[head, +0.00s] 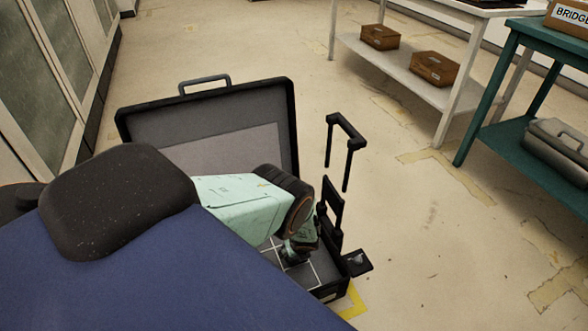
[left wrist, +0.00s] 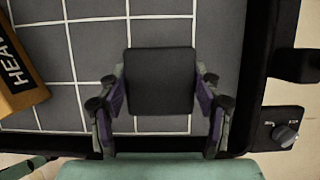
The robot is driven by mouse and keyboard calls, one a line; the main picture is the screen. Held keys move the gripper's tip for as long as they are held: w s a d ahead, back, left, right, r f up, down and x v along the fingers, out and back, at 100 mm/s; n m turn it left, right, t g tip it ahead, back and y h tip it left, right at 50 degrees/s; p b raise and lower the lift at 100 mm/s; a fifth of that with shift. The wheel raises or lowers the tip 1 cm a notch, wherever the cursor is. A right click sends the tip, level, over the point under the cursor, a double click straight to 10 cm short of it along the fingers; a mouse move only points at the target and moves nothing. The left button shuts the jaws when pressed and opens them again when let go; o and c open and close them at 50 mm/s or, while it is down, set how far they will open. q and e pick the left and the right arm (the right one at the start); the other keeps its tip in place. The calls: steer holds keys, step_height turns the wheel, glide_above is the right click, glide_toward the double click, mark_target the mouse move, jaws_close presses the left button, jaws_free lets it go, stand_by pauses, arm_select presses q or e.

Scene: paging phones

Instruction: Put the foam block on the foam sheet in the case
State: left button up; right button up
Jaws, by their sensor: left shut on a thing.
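The open case (head: 290,120) stands on the floor with its lid up. In the left wrist view its dark wall (left wrist: 256,70) runs down the right side. The grey foam sheet (left wrist: 45,45) with white grid lines lies inside the case. My left gripper (left wrist: 160,95) is shut on the dark, square foam block (left wrist: 160,65), with one finger on each side. The block is over the sheet near the case's wall; I cannot tell whether it touches the sheet. In the head view my left gripper (head: 298,250) reaches down into the case and the block is hidden.
A box with cut-off lettering (left wrist: 20,75) is at the left of the sheet. A small knob unit (left wrist: 284,130) sits outside the case's right wall. A black handle (head: 345,130) rises beside the case. Shelves (head: 405,65) stand at the upper right; the floor between is clear.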

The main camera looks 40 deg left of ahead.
arm_select(q)
steer(key=shift+f+b, duration=1.55)
steer(key=shift+f, duration=0.3)
steer(key=shift+r, duration=0.1)
steer(key=o, duration=1)
